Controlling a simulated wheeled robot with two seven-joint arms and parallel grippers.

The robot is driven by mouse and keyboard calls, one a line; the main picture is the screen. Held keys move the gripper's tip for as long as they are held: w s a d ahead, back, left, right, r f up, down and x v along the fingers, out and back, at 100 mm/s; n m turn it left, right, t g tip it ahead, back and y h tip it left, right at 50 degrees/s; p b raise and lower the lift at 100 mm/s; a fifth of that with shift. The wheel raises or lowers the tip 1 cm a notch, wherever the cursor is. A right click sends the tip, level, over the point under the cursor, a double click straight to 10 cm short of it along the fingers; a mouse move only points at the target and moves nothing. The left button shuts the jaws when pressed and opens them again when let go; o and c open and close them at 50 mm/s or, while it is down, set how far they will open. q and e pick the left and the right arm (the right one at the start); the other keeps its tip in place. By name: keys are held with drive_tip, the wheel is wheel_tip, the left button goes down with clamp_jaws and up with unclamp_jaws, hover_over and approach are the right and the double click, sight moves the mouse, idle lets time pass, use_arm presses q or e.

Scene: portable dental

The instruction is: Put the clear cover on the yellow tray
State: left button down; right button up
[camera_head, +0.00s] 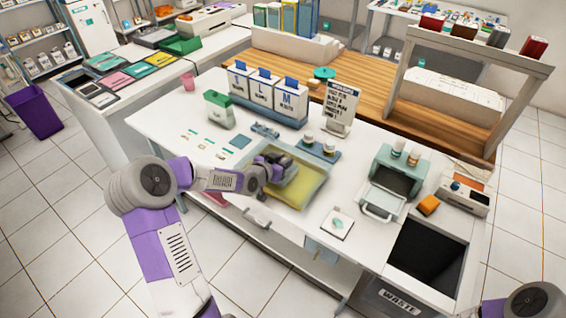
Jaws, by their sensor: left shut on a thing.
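The yellow tray (272,196) lies on the white counter in the middle of the view. Its front part shows as a yellow rectangle under a pale, see-through layer, which looks like the clear cover (312,172). I cannot tell whether the cover touches the tray or is held just above it. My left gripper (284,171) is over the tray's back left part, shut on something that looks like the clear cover. The fingertips are small and dark, and the arm hides the tray's left side. Of my right arm, only a link shows at the bottom right corner; its gripper is out of view.
A teal printer-like device (396,172) stands right of the tray, with a small white square pad (338,223) in front. A dark waste opening (428,254) is at the counter's right end. Glove boxes (264,88) and a sign (341,106) stand behind.

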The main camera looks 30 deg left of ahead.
use_arm(q)
drive_tip(key=shift+r, duration=0.2)
drive_tip(key=shift+f, duration=0.35)
drive_tip(key=c, duration=0.9)
unclamp_jaws()
drive_tip(key=shift+s+r, duration=0.25)
drive_tip(key=shift+r, duration=0.25)
drive_tip(key=d+p+v, duration=0.1)
drive_tip(key=p+v, duration=0.3)
drive_tip(key=v, duration=0.7)
drive_tip(key=shift+s+a, duration=0.25)
drive_tip(key=shift+a, duration=0.25)
drive_tip(key=shift+f, duration=0.1)
